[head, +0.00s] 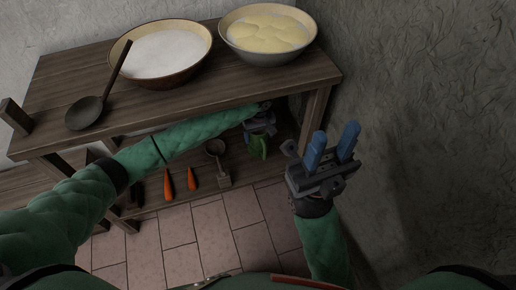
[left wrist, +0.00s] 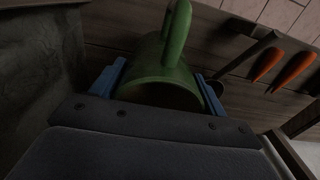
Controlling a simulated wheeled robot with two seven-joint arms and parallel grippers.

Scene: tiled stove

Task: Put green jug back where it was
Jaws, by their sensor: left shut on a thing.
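The green jug (head: 257,146) is under the table top, at the right end of the lower shelf, partly hidden by my left gripper (head: 260,127). In the left wrist view the jug (left wrist: 176,62) sits between the blue fingers of my left gripper (left wrist: 155,85), its handle pointing up in the picture. My left gripper is shut on the jug. I cannot tell whether the jug touches the shelf. My right gripper (head: 333,148) is open and empty, in front of the table's right end, with its blue fingers apart.
The wooden table (head: 60,75) bears a bowl of white stuff (head: 190,70), a bowl of yellow stuff (head: 235,48) and a dark ladle (head: 85,112). A rough wall (head: 430,100) stands close on the right.

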